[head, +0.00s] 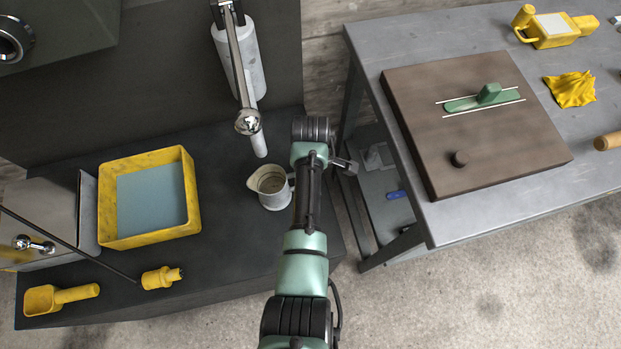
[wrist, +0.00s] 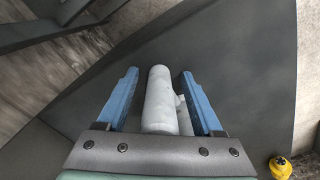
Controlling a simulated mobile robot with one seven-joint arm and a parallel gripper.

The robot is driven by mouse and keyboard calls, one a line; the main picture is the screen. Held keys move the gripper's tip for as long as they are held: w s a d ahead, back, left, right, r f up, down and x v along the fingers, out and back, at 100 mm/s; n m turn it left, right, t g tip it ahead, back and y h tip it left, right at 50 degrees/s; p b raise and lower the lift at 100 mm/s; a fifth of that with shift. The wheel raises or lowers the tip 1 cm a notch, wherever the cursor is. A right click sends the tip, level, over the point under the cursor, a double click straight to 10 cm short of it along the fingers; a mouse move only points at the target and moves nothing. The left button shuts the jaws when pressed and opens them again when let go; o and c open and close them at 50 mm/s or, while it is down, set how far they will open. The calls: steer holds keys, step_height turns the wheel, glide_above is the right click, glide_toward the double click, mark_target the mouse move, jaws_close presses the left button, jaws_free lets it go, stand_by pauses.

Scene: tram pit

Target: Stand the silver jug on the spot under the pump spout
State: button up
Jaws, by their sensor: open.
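The silver jug (head: 272,197) stands upright on the dark counter in the head view, its open mouth up. The white pump spout (head: 258,140) hangs from the pump's metal arm, a little behind the jug in the picture. No marked spot can be made out under it. My wrist covers the jug's right side and hides my fingers in the head view. In the wrist view my gripper (wrist: 160,72) is open, with two blue fingers apart. A pale rounded cylinder (wrist: 160,100) shows between them, apart from both. I cannot tell if it is jug or spout.
A yellow-rimmed tray (head: 190,190) stands on the counter at left. A yellow scoop (head: 62,297) and a yellow fitting (head: 161,278) lie at its front. The pump body (head: 240,65) rises behind. A grey workbench (head: 470,225) with a brown board (head: 430,110) is at right.

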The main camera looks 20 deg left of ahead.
step_height(320, 180, up, 13)
steer(key=p, duration=0.2)
steer(key=shift+p, duration=0.4)
